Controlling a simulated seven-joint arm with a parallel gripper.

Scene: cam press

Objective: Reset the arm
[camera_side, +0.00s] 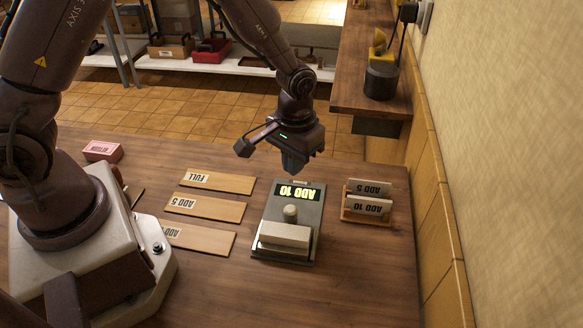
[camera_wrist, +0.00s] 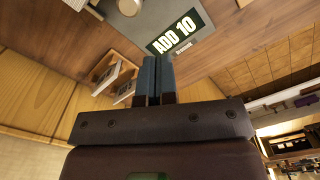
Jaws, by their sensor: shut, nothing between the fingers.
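My gripper (camera_side: 294,165) is shut and empty. It hangs above the back end of the cam press (camera_side: 287,249), apart from it. In the wrist view my gripper's blue fingers (camera_wrist: 156,72) are together, with the press (camera_wrist: 150,18) beyond them. The display also shows in the wrist view (camera_wrist: 178,35).
A wooden rack (camera_side: 366,217) with "ADD 5" and "ADD 10" cards stands right of the press. Several labelled wooden boards (camera_side: 205,208) lie to its left, with a pink block (camera_side: 102,151) farther back. A raised shelf (camera_side: 365,90) and wall bound the right.

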